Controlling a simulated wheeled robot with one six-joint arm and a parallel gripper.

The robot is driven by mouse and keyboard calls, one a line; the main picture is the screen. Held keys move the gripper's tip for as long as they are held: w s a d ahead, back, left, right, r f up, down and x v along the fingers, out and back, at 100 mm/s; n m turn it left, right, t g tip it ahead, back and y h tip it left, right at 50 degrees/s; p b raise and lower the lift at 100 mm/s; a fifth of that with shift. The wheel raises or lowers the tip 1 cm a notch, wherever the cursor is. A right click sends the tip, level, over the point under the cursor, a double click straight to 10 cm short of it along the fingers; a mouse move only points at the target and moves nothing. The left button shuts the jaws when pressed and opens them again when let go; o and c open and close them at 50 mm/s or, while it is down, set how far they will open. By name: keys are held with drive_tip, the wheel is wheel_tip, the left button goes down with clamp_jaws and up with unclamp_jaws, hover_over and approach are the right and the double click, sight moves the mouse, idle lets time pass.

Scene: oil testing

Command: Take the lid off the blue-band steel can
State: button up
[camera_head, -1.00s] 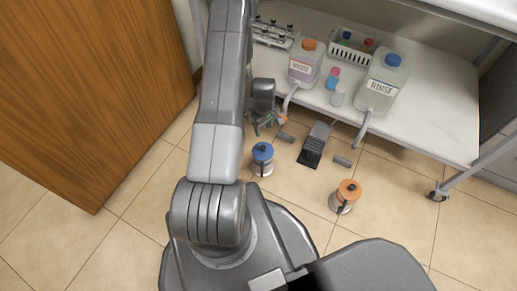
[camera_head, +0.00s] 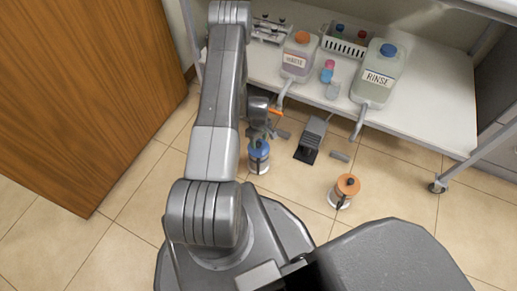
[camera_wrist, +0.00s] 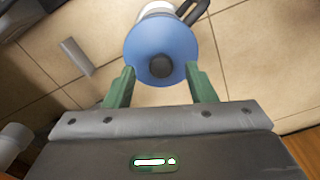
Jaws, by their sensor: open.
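The blue-band steel can (camera_head: 259,165) stands upright on the tiled floor, below the arm's end. Its blue lid (camera_wrist: 160,45) has a dark round knob (camera_wrist: 160,66) and fills the top middle of the wrist view. A dark handle shows beside the can in that view. My gripper (camera_wrist: 162,72) is open, with its green fingers on either side of the knob in the picture. I see no grip on the lid, and I cannot tell the height gap. In the head view my gripper (camera_head: 262,132) is just above the lid and partly hides it.
An orange-topped can (camera_head: 344,191) stands on the floor to the right. A dark foot pedal (camera_head: 311,139) lies between. The white shelf (camera_head: 440,121) above holds a waste jug (camera_head: 297,61), a rinse jug (camera_head: 378,76) and a basket (camera_head: 345,44). A wooden panel (camera_head: 80,90) is at left.

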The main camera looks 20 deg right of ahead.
sight(258, 143)
wheel_tip(258, 143, down, 3)
drive_tip(key=shift+f+b, duration=0.2)
drive_tip(key=shift+b, duration=0.2)
drive_tip(key=shift+a, duration=0.1)
drive_tip(key=c, duration=1)
drive_tip(key=shift+r, duration=0.1)
drive_tip(key=shift+c, duration=0.2)
